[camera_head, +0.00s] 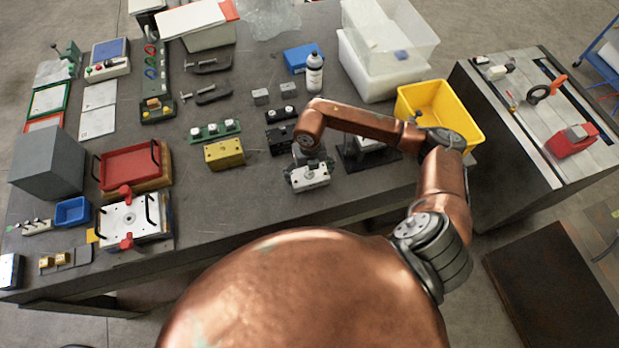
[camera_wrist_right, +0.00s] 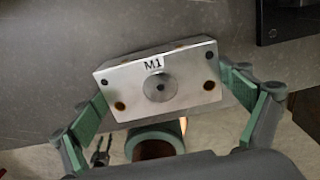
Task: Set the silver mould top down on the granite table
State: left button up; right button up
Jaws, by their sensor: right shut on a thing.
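The silver mould top (camera_head: 310,178) is a bright metal block near the front edge of the dark granite table (camera_head: 225,205). In the right wrist view the silver mould top (camera_wrist_right: 128,88) shows its face marked M1, a round boss in the middle and holes near the corners. My right gripper (camera_head: 308,163) is shut on it, with green-padded fingers (camera_wrist_right: 162,88) at its two ends. It appears to hang over the table's front area; I cannot tell its exact height. My left gripper is not in view.
A black stand (camera_head: 352,160) is to the right. A yellow bin (camera_head: 472,130) lies farther right. Bare table lies left of the silver top.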

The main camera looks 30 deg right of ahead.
aim_at(309, 179)
notch_tip(309, 179, down, 2)
jog(key=shift+p, duration=0.45)
jog(key=shift+f, duration=0.3)
jog(key=shift+f, duration=0.1)
jog(key=shift+f, duration=0.1)
jog(key=o, duration=1.7)
jog(key=shift+o, duration=0.2)
jog(key=shift+s, duration=0.1)
